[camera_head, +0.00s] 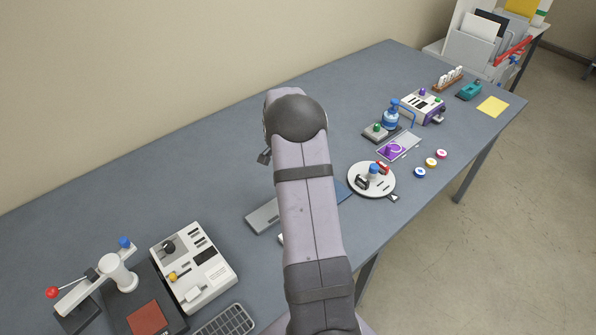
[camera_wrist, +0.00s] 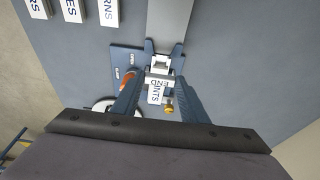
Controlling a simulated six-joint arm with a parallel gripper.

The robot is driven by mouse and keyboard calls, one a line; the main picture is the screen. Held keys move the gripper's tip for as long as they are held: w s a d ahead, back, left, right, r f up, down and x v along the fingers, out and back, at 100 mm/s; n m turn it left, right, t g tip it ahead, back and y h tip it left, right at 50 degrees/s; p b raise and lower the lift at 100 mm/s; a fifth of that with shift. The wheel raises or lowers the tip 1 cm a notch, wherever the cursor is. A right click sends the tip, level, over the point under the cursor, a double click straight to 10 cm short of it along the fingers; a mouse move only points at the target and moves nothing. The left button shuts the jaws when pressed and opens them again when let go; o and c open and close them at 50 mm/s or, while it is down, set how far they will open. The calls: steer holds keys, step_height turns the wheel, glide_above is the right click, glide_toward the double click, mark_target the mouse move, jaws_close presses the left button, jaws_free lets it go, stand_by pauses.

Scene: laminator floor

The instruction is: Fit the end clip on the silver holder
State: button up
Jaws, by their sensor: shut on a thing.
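In the wrist view the two blue fingers of my gripper (camera_wrist: 156,84) are shut on a small pale end clip (camera_wrist: 161,82) lettered "END". A white block (camera_wrist: 155,97) ending in "NTS" shows right beside it, between the fingers. The silver holder (camera_wrist: 168,28) runs as a grey strip from the top of the view down to a pale bracket-like end just beyond the fingertips. Whether the clip touches the holder I cannot tell. In the head view a flat grey strip (camera_head: 263,216) lies left of my arm, which hides the gripper and clip.
A blue plate (camera_wrist: 124,62) with slots lies beside the holder's end. White lettered blocks (camera_wrist: 73,10) lie at the upper left. In the head view a white round tray (camera_head: 357,188) stands right of my arm, and a lever press (camera_head: 118,272) at the left. The back-left table is clear.

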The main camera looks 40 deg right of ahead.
steer(key=shift+a+b+x, duration=0.15)
steer(key=shift+b+x, duration=0.35)
steer(key=shift+x, duration=0.2)
steer(key=shift+a+b+x, duration=0.2)
steer(key=shift+b+x, duration=0.25)
steer(key=shift+x, duration=0.2)
steer(key=shift+a+b+x, duration=0.15)
steer(key=shift+b+x, duration=0.45)
steer(key=shift+b, duration=0.2)
steer(key=shift+a+b+x, duration=0.15)
steer(key=shift+b+x, duration=0.45)
steer(key=shift+b, duration=0.2)
stand_by(3.8)
steer(key=shift+f, duration=0.1)
steer(key=o, duration=1.4)
